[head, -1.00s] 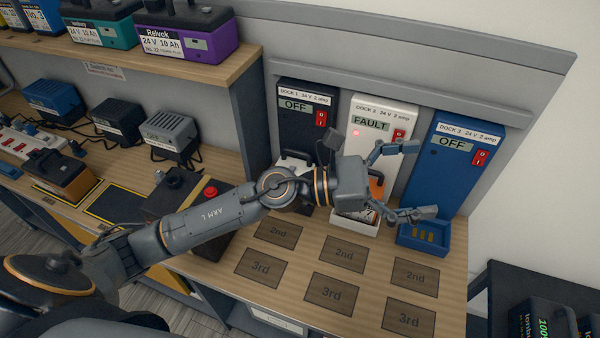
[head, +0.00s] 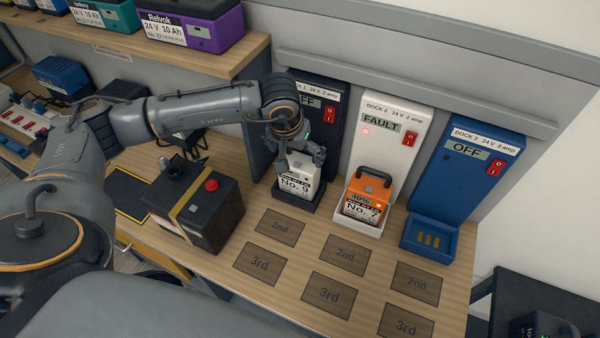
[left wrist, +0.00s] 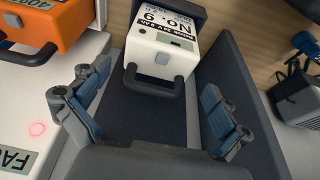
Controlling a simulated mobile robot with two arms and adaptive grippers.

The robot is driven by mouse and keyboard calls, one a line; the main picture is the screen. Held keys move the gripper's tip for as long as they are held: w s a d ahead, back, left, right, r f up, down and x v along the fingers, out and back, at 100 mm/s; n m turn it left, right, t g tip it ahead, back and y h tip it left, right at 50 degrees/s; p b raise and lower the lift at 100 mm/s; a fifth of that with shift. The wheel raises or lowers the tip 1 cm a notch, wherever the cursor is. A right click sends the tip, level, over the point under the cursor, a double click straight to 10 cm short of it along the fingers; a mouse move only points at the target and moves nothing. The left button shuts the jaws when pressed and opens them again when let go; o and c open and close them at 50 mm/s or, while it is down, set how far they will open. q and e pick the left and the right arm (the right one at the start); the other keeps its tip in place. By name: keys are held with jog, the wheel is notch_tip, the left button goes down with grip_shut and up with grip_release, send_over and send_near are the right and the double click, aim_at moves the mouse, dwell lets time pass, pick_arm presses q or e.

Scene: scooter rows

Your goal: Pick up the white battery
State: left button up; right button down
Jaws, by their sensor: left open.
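The white battery (head: 298,183), labelled No. 9, sits upright in the black dock 1 (head: 318,207). It also shows in the left wrist view (left wrist: 163,56), with its dark handle (left wrist: 155,88) toward me. My left gripper (head: 300,150) is open just above the battery and partly covers its top in the head view. In the left wrist view my left gripper (left wrist: 155,82) has one finger on each side of the handle, with gaps; I cannot tell whether the handle lies between the fingertips or beyond them. My right gripper is not in view.
An orange battery (head: 368,199) sits in the white dock 2 (head: 383,110), which reads FAULT. The blue dock 3 (head: 470,175) is empty. A black box with a red button (head: 211,185) stands left of dock 1. The marked bench squares in front are bare.

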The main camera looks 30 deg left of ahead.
aim_at(299, 162)
pick_arm(q)
jog(key=x, duration=0.4)
jog(key=shift+f+p, duration=0.15)
jog(key=shift+p, duration=0.2)
jog(key=shift+w+f, duration=0.15)
jog(key=shift+f, duration=0.05)
jog(key=p+x, duration=0.2)
jog(key=x, duration=0.2)
jog(key=shift+w+a, duration=0.1)
jog(key=shift+w, duration=0.15)
jog(key=shift+w+f, duration=0.1)
jog(key=shift+f, duration=0.25)
jog(key=shift+c, duration=0.4)
jog(key=c, duration=1.1)
jog(key=shift+w+r, duration=0.1)
jog(key=shift+r, duration=0.15)
jog(key=shift+c, duration=1.4)
